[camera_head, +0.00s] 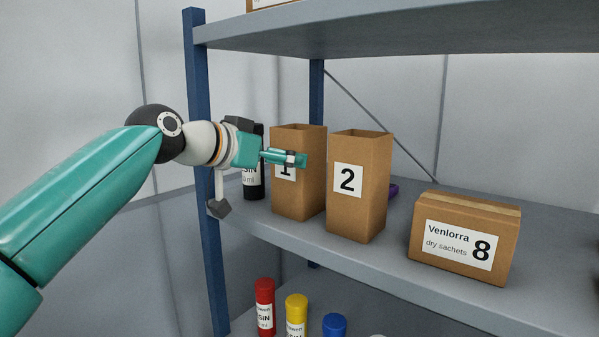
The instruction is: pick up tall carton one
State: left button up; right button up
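Tall carton one (296,197) is a brown, open-topped box with a white label reading 1, partly covered. It stands upright on the grey shelf (352,254). My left gripper (287,158) reaches in from the left, with a teal finger across the upper front of this carton, over its label. I cannot tell whether that finger touches the carton. The other finger cannot be made out, so the opening is unclear. My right gripper is not in view.
A similar carton marked 2 (350,210) stands close to the right. A low Venlorra box marked 8 (463,238) sits farther right. A dark bottle (254,183) stands behind my gripper. A blue post (205,120) is at left, an upper shelf (400,32) overhead. Colored bottles (296,315) stand below.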

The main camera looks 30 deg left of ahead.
pick_arm(q)
jog(key=shift+f+p+x, duration=0.2)
jog(key=shift+p+x, duration=0.75)
jog(key=shift+x, duration=2.25)
jog(key=shift+s+d, duration=0.1)
jog(key=shift+s, duration=0.05)
jog(key=c, duration=1)
jog(key=shift+c, duration=0.2)
jog(key=shift+r, duration=0.1)
